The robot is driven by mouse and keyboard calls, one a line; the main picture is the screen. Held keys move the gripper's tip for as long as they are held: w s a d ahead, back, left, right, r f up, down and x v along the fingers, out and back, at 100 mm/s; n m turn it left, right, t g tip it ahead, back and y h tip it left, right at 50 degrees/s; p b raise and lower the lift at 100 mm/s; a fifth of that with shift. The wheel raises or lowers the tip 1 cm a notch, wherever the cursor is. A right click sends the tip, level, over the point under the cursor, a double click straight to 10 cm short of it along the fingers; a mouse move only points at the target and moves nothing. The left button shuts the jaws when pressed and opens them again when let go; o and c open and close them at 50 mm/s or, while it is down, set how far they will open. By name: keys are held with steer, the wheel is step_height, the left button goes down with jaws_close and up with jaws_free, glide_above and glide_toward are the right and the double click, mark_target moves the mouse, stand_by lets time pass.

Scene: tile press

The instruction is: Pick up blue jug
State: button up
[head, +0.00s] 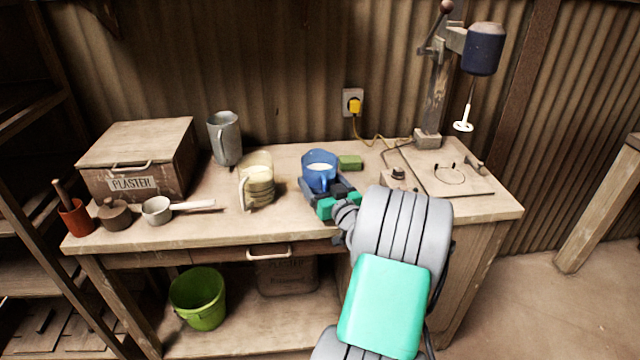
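The blue jug (319,160) stands upright on the workbench, right of its middle, with pale contents showing inside its rim. My gripper (326,192) is at the jug's near side, reaching in from the front right. Its dark fingers are at the jug's lower front. The arm and gripper body cover the jug's lower right part. I cannot tell whether the fingers are open or closed on the jug, or whether its base touches the bench.
A cream jug (258,186) stands close left of the blue jug, a grey metal jug (226,138) behind it. A green sponge (350,162) lies just right. A press stand (436,90) and cable occupy the right. A plaster box (140,160), pots and a ladle (158,210) fill the left.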

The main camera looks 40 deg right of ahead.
steer(key=c, duration=1.2)
steer(key=shift+r, duration=0.1)
steer(key=shift+c, duration=0.3)
steer(key=shift+r, duration=0.15)
